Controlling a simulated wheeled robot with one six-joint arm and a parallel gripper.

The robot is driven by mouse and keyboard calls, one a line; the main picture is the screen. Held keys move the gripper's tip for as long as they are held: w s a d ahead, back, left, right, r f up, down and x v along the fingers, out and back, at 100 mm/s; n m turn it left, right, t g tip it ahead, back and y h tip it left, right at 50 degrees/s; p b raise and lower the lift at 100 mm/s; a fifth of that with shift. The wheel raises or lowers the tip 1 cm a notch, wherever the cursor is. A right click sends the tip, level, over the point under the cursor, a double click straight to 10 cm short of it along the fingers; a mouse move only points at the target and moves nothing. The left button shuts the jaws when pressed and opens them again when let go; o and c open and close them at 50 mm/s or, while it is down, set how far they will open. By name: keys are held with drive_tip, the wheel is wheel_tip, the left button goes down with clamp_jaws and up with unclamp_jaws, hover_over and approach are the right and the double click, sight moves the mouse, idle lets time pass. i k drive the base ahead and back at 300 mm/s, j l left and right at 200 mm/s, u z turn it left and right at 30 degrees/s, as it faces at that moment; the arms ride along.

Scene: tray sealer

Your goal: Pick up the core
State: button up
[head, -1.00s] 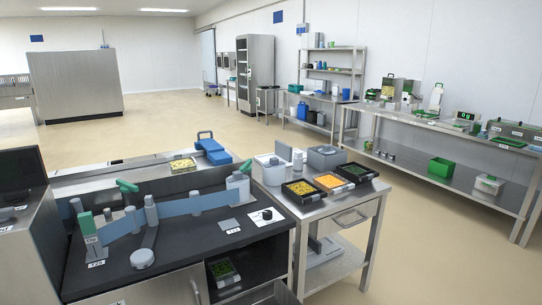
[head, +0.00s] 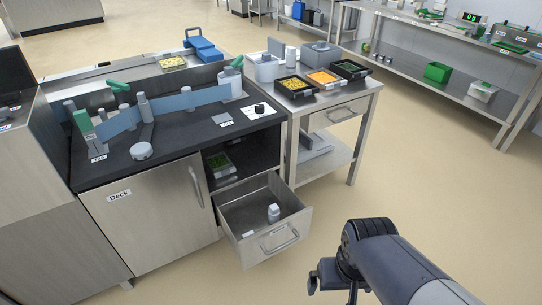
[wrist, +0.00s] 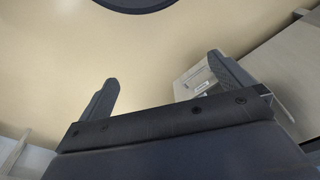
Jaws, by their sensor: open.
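A small pale grey piece (head: 273,212) stands upright inside the open drawer (head: 248,248) under the black-topped deck. It may be the core, but it is too small to be sure. My gripper (head: 330,284) is in front of and to the right of the drawer, apart from it, partly hidden by my arm. In the wrist view my gripper (wrist: 165,90) shows two spread dark fingers with nothing between them but floor. A pale boxy thing with a label (wrist: 192,80) shows behind the right finger, partly hidden.
The deck (head: 185,135) carries a blue film band (head: 165,110) running past several grey posts. A steel table (head: 340,95) with three filled trays stands to its right. A cabinet door (head: 145,215) is left of the drawer. The floor right of the drawer is clear.

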sight(273, 212)
drive_tip(key=i+u, duration=0.45)
drive_tip(key=i+l+u, duration=0.25)
drive_tip(key=i+u, duration=0.2)
drive_tip(key=i, duration=0.1)
